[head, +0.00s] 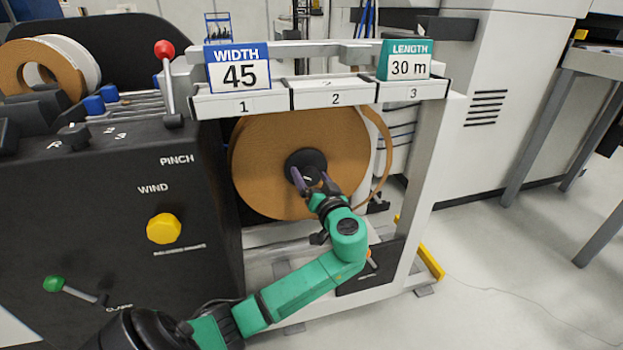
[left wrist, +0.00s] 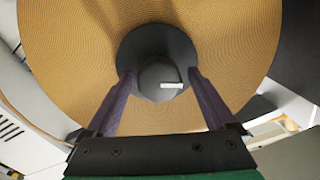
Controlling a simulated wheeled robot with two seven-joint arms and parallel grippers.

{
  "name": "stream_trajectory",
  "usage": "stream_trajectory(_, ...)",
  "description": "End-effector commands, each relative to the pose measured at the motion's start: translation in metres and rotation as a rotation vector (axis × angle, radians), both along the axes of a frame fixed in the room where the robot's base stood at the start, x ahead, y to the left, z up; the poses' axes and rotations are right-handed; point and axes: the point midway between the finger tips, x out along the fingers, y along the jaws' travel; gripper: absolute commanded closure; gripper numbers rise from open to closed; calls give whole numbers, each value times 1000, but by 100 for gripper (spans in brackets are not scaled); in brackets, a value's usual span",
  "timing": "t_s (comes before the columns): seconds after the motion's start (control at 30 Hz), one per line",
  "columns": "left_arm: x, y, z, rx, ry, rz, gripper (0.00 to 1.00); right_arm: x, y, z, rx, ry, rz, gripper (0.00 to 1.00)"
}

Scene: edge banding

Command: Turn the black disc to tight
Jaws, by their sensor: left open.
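The black disc (head: 305,160) sits at the centre of a large brown roll of edge banding (head: 262,150) inside the machine frame. In the left wrist view the disc (left wrist: 132,45) has a raised dark knob (left wrist: 155,78) with a short white mark on its right part. My left gripper (head: 312,180) is in front of the disc. In the left wrist view my left gripper (left wrist: 160,78) is open, with one purple finger on each side of the knob. I cannot tell whether the fingers touch it. My right gripper is not in view.
A black panel at the left carries a yellow knob (head: 164,228), a green-tipped lever (head: 54,284) and a red-tipped lever (head: 165,50). A white rail (head: 310,97) with WIDTH and LENGTH signs runs above the roll. Floor at the right is open.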

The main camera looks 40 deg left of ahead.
Motion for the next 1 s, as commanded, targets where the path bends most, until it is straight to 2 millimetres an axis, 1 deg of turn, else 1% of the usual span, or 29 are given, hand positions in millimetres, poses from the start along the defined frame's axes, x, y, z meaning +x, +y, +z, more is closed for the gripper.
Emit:
stream_trajectory(0.03, 0, 0, 0, 0, 0, 0, 11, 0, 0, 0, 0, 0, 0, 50)
stream_trajectory(0.07, 0, 0, 0, 1, 1, 0, 19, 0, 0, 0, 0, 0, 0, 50)
stream_trajectory(0.1, 0, 0, 0, 1, 1, 0, 34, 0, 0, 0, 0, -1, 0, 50)
stream_trajectory(0.17, 0, 0, 0, 1, 1, 0, 57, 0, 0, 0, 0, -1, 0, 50)
stream_trajectory(0.2, 0, 0, 0, 1, 1, 0, 73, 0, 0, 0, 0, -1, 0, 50)
stream_trajectory(0.27, 0, 0, 0, 1, 1, 0, 94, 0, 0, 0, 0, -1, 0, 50)
stream_trajectory(0.47, -1, 0, 0, 6, 8, 2, 94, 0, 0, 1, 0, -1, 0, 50)
stream_trajectory(0.67, -1, 0, 0, 35, 52, 3, 94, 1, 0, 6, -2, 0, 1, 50)
stream_trajectory(0.87, -1, -1, 1, 101, 148, 3, 94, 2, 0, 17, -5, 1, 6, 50)
stream_trajectory(1.0, 0, -1, 1, 168, 246, 3, 94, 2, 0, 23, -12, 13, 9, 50)
